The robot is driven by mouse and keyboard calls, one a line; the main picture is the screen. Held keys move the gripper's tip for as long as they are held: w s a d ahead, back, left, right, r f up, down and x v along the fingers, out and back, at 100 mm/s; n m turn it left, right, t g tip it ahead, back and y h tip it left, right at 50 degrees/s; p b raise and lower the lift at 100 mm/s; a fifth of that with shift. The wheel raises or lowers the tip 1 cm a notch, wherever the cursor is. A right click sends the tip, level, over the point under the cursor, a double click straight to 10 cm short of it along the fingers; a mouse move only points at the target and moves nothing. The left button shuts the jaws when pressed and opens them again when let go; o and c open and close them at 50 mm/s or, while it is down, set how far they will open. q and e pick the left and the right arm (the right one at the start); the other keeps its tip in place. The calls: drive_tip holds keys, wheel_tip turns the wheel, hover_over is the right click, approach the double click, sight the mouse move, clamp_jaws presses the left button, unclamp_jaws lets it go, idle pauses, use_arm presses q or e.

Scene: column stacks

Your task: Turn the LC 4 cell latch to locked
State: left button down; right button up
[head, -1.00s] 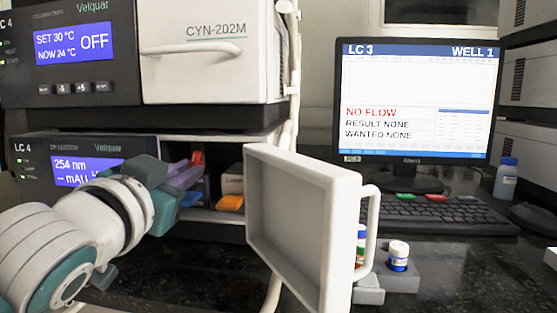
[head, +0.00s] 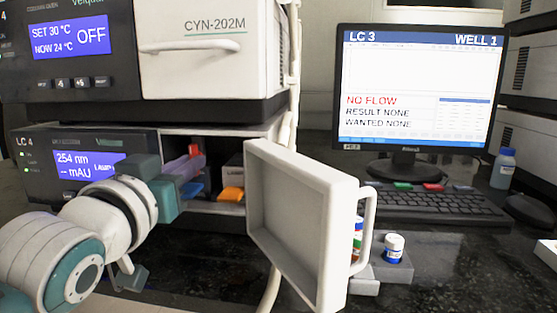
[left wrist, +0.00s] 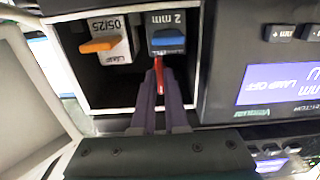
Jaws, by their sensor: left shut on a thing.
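The LC 4 detector (head: 60,185) stands at the left below the CYN-202M unit, with its compartment open. Inside, the red cell latch (head: 194,150) rises by the tips of my left gripper (head: 188,166). In the left wrist view the purple fingers (left wrist: 158,92) are shut on the red latch lever (left wrist: 160,75), in front of the blue-fronted 2 mm cell (left wrist: 166,40). The fingers hide part of the lever, so its exact turn is hard to tell. My right gripper is not in view.
The orange-fronted lamp cartridge (head: 231,194) sits beside the cell. The open white door (head: 300,225) stands to the right of the compartment. Beyond it are a small capped vial (head: 393,248), a keyboard (head: 430,205) and a monitor (head: 415,90) showing LC 3, no flow.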

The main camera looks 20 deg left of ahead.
use_arm(q)
drive_tip(key=shift+r, duration=0.1)
drive_tip(key=c, duration=0.9)
unclamp_jaws()
drive_tip(key=shift+c, duration=0.2)
drive_tip(key=p+v, duration=0.2)
drive_tip(key=v, duration=0.8)
drive_tip(key=shift+a, duration=0.1)
